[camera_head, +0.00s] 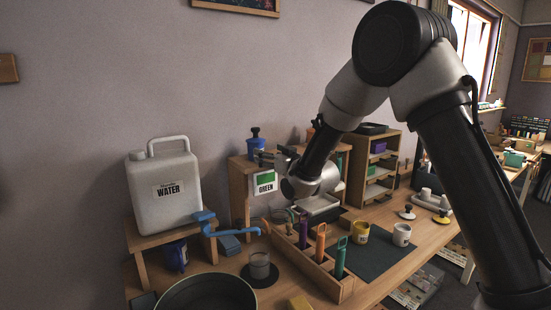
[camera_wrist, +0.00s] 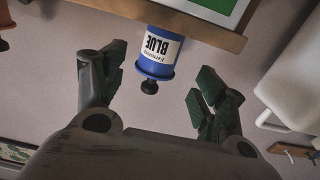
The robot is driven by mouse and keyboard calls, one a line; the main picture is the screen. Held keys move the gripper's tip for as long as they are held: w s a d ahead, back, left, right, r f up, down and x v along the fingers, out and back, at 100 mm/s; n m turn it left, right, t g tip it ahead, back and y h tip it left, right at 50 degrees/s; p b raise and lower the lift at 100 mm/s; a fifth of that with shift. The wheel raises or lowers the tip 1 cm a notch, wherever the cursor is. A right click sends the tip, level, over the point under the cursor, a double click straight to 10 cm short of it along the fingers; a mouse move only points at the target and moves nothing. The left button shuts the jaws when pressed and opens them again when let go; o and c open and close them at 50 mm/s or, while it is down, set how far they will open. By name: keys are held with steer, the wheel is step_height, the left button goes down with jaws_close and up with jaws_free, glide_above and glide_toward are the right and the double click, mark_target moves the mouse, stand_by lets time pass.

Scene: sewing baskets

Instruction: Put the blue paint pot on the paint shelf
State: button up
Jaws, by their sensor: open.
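The blue paint pot (camera_head: 255,143) stands upright on the top board of a wooden shelf (camera_head: 239,168), at its left end. In the wrist view, which is upside down, the blue paint pot (camera_wrist: 158,50) shows its "BLUE" label and dark knob, with its base on the shelf's edge (camera_wrist: 205,30). My gripper (camera_head: 268,157) is beside the pot. Its two fingers (camera_wrist: 165,78) are spread, with the pot seen between and beyond them and clear gaps on both sides. No contact shows.
A "GREEN" sign (camera_head: 264,183) hangs on the shelf front. A white water jug (camera_head: 164,190) stands at left on a small stand. An orange-topped pot stands behind my arm.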

steer(key=s+d+r+m+g+h, duration=0.2)
steer(key=s+d+r+h, duration=0.15)
steer(key=s+d, duration=0.7)
steer(key=s+d+r+m+g+h, duration=0.2)
steer(key=s+d+h, duration=0.3)
steer(key=d, duration=1.1)
steer(key=s+d+f+m+g, duration=0.1)
steer(key=s+d, duration=0.4)
steer(key=s, duration=1)
steer(key=s+d+f+m+g+h, duration=0.1)
steer(key=s+d+f+g, duration=0.2)
steer(key=s, duration=1.2)
steer(key=d+g, duration=0.2)
steer(key=d, duration=0.1)
steer(key=shift+d+f+m+g, duration=0.15)
steer(key=shift+d+m+g, duration=0.05)
steer(key=shift+m+g, duration=0.2)
steer(key=shift+h, duration=0.25)
